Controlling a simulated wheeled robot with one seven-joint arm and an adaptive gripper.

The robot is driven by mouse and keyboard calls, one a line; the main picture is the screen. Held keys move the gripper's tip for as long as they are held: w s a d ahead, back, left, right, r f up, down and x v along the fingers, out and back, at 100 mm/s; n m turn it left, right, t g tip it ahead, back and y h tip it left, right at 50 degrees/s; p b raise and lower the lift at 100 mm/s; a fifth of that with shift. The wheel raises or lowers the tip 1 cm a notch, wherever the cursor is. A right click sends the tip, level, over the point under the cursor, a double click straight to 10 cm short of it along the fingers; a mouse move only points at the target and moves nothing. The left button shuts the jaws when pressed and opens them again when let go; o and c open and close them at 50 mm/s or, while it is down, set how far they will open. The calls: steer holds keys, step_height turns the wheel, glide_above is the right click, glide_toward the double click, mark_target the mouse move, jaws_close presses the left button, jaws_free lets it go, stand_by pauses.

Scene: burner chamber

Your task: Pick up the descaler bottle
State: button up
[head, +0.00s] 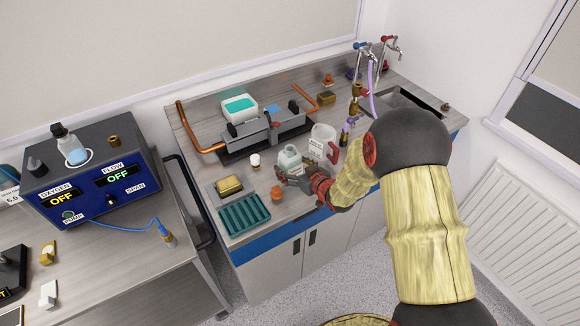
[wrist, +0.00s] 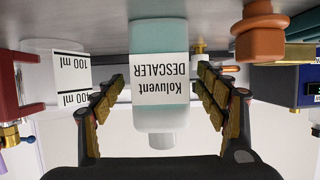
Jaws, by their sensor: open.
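The descaler bottle (head: 289,161) stands on the grey workbench, a pale bottle with a white cap. In the wrist view, which is upside down, the bottle (wrist: 160,50) shows its label "Koluvent DESCALER" and pale teal liquid, with the cap pointing down in the picture. My gripper (head: 300,177) is at the bottle, on its near side. In the wrist view my gripper (wrist: 160,85) is open, with one finger on each side of the bottle. Small gaps seem to show between the fingers and the bottle. Part of the bottle is hidden behind my gripper in the head view.
A clear beaker (head: 322,137) marked 100 ml stands right of the bottle, close to a finger in the wrist view. An orange piece (head: 277,194), teal rack (head: 243,214) and yellow block in a tray (head: 228,185) lie left. A grey device (head: 265,133) with copper pipes stands behind.

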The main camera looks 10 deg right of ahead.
steer(key=shift+x, duration=0.8)
steer(key=c, duration=1.5)
steer(key=shift+r, duration=0.1)
steer(key=shift+c, duration=0.6)
steer(key=shift+r, duration=0.15)
